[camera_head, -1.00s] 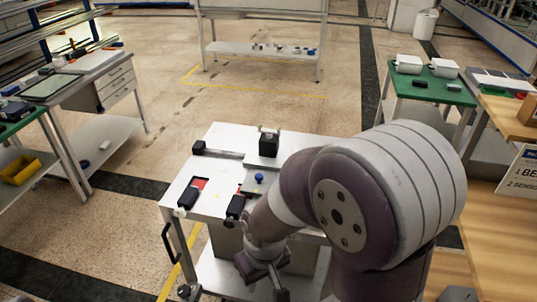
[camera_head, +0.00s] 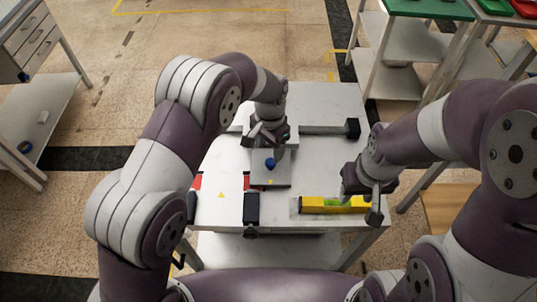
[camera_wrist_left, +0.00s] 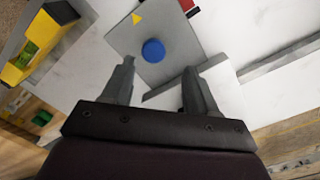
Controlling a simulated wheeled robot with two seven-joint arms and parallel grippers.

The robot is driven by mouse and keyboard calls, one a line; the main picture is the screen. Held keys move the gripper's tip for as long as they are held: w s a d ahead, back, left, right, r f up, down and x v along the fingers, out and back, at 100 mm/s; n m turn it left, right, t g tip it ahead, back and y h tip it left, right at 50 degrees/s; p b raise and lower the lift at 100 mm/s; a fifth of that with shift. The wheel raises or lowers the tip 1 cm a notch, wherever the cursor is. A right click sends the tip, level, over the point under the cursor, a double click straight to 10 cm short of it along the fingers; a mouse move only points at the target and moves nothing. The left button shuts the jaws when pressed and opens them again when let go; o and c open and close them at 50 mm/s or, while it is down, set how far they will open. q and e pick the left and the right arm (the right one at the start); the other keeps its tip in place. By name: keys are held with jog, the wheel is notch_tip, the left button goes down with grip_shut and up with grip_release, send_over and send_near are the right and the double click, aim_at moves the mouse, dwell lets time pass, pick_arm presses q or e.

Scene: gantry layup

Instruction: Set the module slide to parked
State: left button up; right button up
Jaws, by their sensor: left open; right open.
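A grey slide plate (camera_head: 284,172) with a blue knob (camera_head: 270,164) lies on the white table, in line with a dark rail (camera_head: 322,130) at its back right. In the left wrist view the blue knob (camera_wrist_left: 153,51) stands on the grey plate (camera_wrist_left: 180,25) beside a yellow triangle. My left gripper (camera_head: 268,137) is above and just behind the knob; in its wrist view the open fingers (camera_wrist_left: 159,70) lie either side, with the knob a little beyond the tips. My right gripper (camera_head: 373,203) is open, by the right end of the yellow level. My left gripper hides part of the slide.
The yellow level (camera_head: 328,204) lies at the table's front right. A black block (camera_head: 251,208) stands at the front edge, with red patches behind and left. A black end block (camera_head: 353,128) closes the rail's right end. A green-topped table (camera_head: 428,8) is at back right.

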aim_at(271, 162)
pick_arm(q)
jog(key=f, duration=0.1)
jog(key=s+f, duration=0.1)
jog(key=f, duration=0.1)
jog(key=shift+s+d+f, duration=0.1)
jog(key=shift+s+d, duration=0.2)
jog(key=shift+s, duration=0.1)
jog(key=shift+w+f, duration=0.1)
jog(key=shift+f, duration=0.15)
jog(key=shift+w+a+f, duration=0.2)
jog(key=shift+w+f, duration=0.05)
jog(key=shift+w, duration=0.1)
jog(key=shift+s+r, duration=0.15)
jog(key=shift+s, duration=0.05)
grip_shut()
jog(key=a+p, duration=0.1)
jog(key=a, duration=1.2)
jog(key=shift+a+p, duration=0.2)
jog(key=shift+p, duration=0.15)
jog(key=shift+a, duration=0.25)
pick_arm(e)
jog(key=shift+s+d+r, duration=0.1)
jog(key=shift+s+r, duration=0.25)
jog(key=shift+r, duration=0.2)
jog(key=shift+s+d+r, duration=0.1)
jog(key=shift+s+r, duration=0.25)
jog(key=shift+r, duration=0.2)
pick_arm(q)
grip_release()
